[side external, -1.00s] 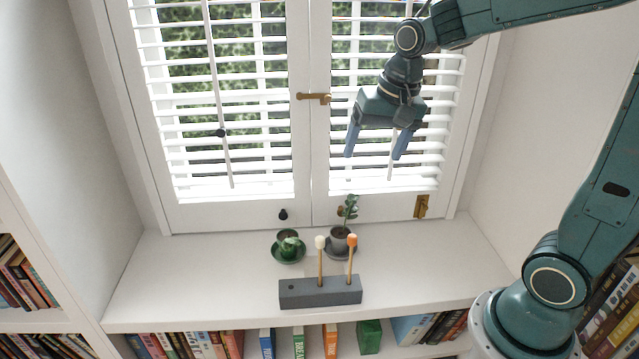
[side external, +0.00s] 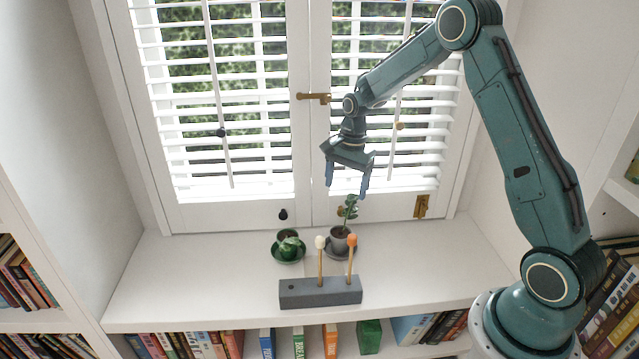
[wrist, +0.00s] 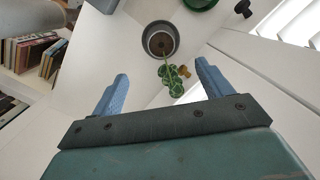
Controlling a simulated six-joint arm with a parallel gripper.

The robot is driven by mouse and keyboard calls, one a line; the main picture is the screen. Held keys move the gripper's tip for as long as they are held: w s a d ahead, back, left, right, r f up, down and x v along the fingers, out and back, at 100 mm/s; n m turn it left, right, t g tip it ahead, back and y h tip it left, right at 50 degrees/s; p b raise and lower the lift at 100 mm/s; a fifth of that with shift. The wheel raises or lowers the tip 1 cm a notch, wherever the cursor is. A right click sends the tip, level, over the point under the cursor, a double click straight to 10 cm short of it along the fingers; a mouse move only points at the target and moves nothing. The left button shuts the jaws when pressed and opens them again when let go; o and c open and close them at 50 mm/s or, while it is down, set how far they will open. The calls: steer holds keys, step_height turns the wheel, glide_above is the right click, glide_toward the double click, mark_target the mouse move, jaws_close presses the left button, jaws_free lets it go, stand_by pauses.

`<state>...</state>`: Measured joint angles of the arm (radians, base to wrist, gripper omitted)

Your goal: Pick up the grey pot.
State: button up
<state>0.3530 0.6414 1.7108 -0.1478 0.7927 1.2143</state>
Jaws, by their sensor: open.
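The grey pot (side external: 339,241) holds a leafy green plant and stands on a grey saucer (side external: 330,255) on the white sill. It also shows in the wrist view (wrist: 158,46), at top centre, seen from above with its soil and plant (wrist: 172,78) visible. My gripper (side external: 347,192) is open and empty, pointing down above the pot, with the fingertips near the height of the plant's top. In the wrist view my two blue fingers (wrist: 162,76) are spread wide and the pot lies beyond them.
A green pot (side external: 288,238) on a green saucer stands left of the grey pot. In front is a grey block (side external: 320,292) with two upright sticks (side external: 351,258), close to the grey pot. The window with blinds (side external: 215,100) is behind. The sill's right side is clear.

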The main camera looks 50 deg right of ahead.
steer(key=shift+m, duration=0.6)
steer(key=f, duration=0.1)
steer(key=d+f, duration=0.1)
steer(key=f, duration=0.1)
steer(key=shift+w+d+f, duration=0.2)
steer(key=shift+w+f, duration=0.15)
glide_above(341, 234)
steer(key=shift+s+f, duration=0.1)
steer(key=shift+f, duration=4.15)
steer(key=shift+f, duration=0.1)
steer(key=shift+a+f, duration=0.2)
steer(key=shift+f, duration=1.05)
steer(key=shift+a+f, duration=0.15)
steer(key=shift+f, duration=1.05)
steer(key=c, duration=1.3)
steer(key=shift+c, duration=0.2)
